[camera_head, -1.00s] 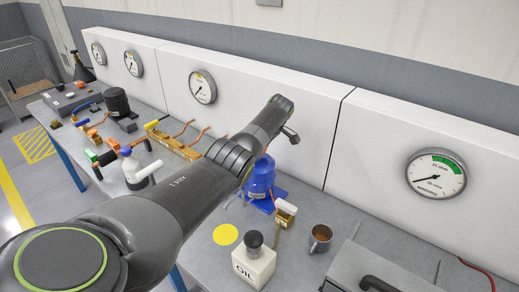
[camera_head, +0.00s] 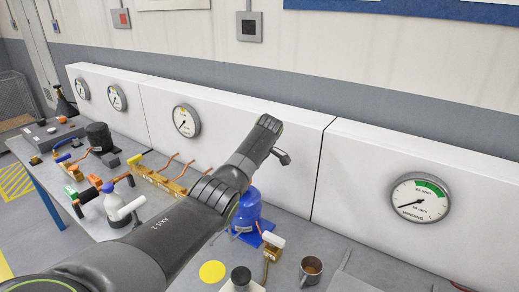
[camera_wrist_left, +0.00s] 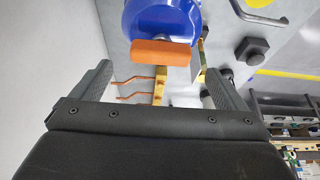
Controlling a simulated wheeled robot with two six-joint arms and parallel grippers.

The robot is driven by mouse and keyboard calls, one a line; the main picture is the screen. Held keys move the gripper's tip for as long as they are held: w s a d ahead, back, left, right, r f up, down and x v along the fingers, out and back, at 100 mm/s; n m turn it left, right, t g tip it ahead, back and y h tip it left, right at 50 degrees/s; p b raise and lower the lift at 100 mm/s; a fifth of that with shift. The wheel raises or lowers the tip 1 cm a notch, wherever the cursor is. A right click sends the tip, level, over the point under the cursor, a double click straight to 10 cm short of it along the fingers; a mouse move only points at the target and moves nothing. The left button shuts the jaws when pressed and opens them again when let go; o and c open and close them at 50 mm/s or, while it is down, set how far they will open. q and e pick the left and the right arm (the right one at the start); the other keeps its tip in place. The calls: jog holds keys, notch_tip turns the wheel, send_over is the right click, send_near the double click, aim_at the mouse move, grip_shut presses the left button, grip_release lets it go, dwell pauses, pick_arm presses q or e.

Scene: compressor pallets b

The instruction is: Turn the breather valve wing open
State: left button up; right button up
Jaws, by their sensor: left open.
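In the left wrist view an orange wing-shaped handle (camera_wrist_left: 161,53) lies crosswise in front of a blue rounded body (camera_wrist_left: 165,17). I take it for the breather valve wing. My left gripper (camera_wrist_left: 160,83) is open, with one finger on each side of the wing's line; the wing looks apart from both fingers. In the head view the blue compressor (camera_head: 246,217) stands on the bench, partly hidden by my left arm. The wing and the left fingers cannot be made out there. My right gripper is in neither view.
A white panel with gauges (camera_head: 420,201) runs behind the bench.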

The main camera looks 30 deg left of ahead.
pick_arm(q)
jog(key=v, duration=1.2)
jog(key=shift+r+b, duration=0.4)
jog(key=shift+w+d, duration=0.1)
